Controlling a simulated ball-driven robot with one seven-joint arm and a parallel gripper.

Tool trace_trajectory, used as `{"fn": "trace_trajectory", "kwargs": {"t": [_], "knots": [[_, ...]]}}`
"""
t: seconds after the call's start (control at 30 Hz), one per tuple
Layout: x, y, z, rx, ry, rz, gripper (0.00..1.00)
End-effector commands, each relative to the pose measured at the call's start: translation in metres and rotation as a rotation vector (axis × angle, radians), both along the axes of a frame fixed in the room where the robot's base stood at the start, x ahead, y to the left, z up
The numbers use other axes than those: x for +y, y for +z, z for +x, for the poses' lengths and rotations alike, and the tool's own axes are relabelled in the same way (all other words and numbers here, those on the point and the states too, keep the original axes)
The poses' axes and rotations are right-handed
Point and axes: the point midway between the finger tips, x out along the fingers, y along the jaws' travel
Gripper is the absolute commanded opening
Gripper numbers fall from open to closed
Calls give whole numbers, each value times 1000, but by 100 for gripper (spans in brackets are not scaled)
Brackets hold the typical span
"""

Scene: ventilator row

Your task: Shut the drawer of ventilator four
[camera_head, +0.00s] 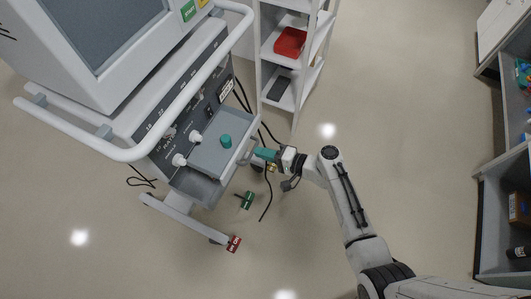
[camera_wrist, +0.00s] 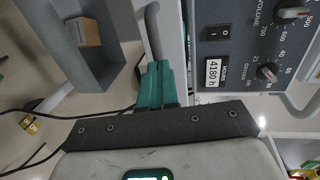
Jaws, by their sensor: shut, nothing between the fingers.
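A ventilator (camera_head: 150,70) on a wheeled cart stands at the left in the head view. Its grey drawer (camera_head: 212,160) stands out from the cart below the control panel, with a teal round object (camera_head: 226,141) at it. My gripper (camera_head: 263,153) is shut and empty, its teal fingertips close to the drawer's front handle (camera_head: 243,152). In the wrist view the shut fingers (camera_wrist: 156,84) are by a grey bar (camera_wrist: 153,32); I cannot tell whether they touch it. A panel with knobs (camera_wrist: 245,45) is at the right. No number four is readable.
A white shelf unit (camera_head: 292,60) with a red item (camera_head: 290,42) stands behind my gripper. Dark cables and a green tag (camera_head: 247,200) are near the cart's wheels. A small brown box (camera_wrist: 84,32) lies in a grey tray. Open floor is in the middle.

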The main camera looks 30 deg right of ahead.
Motion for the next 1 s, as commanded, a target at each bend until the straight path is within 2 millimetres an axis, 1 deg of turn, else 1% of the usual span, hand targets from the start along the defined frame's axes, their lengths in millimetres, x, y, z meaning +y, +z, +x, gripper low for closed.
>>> {"fn": "trace_trajectory", "kwargs": {"t": [0.17, 0.3, 0.4, 0.5, 0.63, 1.0], "knots": [[28, -5, 36, -6, 8, -3, 0], [53, -6, 70, -6, 8, -3, 0], [67, -5, 89, -4, 5, -2, 0], [76, -3, 102, -3, 4, -2, 0], [82, 0, 109, -3, 2, 0, 0], [84, 3, 111, -7, 3, 1, 0]]}}
